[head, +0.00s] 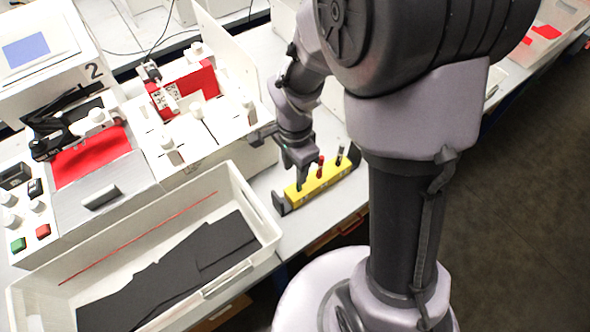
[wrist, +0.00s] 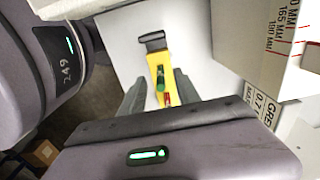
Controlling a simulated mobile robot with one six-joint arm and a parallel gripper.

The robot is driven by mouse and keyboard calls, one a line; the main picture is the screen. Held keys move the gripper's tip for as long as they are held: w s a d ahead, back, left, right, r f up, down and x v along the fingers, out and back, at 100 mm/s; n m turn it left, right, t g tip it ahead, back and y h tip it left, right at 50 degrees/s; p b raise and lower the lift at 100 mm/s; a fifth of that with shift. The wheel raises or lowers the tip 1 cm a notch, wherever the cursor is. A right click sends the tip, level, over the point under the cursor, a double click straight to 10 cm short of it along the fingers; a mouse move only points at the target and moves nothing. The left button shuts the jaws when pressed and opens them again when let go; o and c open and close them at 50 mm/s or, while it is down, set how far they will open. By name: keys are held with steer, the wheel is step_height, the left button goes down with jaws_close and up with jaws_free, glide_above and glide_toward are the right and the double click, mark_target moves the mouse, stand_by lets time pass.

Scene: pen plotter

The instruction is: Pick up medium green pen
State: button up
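A yellow pen holder (head: 328,181) stands on the table, with dark end pieces. My gripper (head: 301,170) is over the left end, at the green pen. In the wrist view, the open fingers of my gripper (wrist: 160,86) lie either side of the green pen (wrist: 160,84) and the yellow holder (wrist: 157,66). The red pen (wrist: 168,99) shows just below it. I cannot tell whether a finger touches the green pen.
A white bin (head: 247,262) with black sheets and a thin red rod stands left of the holder. A white machine with a red plate (head: 203,83) is behind it. In the wrist view, a box with printed lettering (wrist: 275,50) stands to the right.

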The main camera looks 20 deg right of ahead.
steer(key=f+b, duration=0.1)
steer(key=f, duration=0.1)
steer(key=d+f+b, duration=0.1)
steer(key=f, duration=0.2)
steer(key=f+b, duration=0.1)
steer(key=f, duration=0.1)
steer(key=shift+w+d+f, duration=0.1)
steer(key=shift+d+f, duration=0.05)
steer(key=shift+f, duration=0.05)
steer(key=shift+r, duration=0.15)
jaws_close()
